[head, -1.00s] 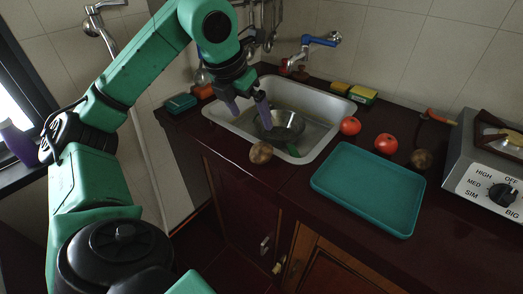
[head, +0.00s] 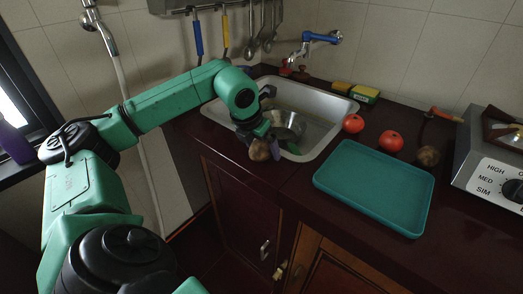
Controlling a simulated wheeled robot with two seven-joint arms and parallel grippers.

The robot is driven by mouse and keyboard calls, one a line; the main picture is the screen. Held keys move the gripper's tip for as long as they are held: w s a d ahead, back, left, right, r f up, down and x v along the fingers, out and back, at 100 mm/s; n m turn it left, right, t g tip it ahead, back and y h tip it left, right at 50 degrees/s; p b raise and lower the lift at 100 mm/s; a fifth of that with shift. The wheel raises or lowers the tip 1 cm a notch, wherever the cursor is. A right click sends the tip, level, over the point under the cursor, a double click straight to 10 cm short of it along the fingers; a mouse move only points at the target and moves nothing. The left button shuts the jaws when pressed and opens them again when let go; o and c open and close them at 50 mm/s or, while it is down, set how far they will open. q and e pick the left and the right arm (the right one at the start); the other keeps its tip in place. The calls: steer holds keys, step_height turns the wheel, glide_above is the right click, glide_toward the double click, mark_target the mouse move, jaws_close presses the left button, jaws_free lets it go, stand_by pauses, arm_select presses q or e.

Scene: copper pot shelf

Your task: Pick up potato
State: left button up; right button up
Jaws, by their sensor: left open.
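A brown potato (head: 259,151) sits on the dark counter at the front rim of the sink. My left gripper (head: 267,149) is lowered right at the potato, jaws open. One purple finger shows just to the right of the potato; the other finger is hard to make out. I cannot tell whether the fingers touch it. A second brown, round item (head: 428,156), perhaps another potato, lies at the right near the stove. My right gripper is not in view.
The metal sink (head: 335,108) holds a metal bowl (head: 290,126). A teal tray (head: 375,190) lies to the right on the counter. Two red tomatoes (head: 391,141) lie behind it. Sponges (head: 364,94) and a blue-handled faucet (head: 322,38) are at the back. A stove (head: 490,165) stands at the right.

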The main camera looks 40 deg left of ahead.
mark_target(261, 143)
arm_select(q)
steer(key=shift+r, duration=0.1)
steer(key=c, duration=1.5)
steer(key=shift+o, duration=0.2)
steer(key=shift+r, duration=0.15)
step_height(261, 143, up, 20)
steer(key=p, duration=0.5)
steer(key=shift+p, duration=0.3)
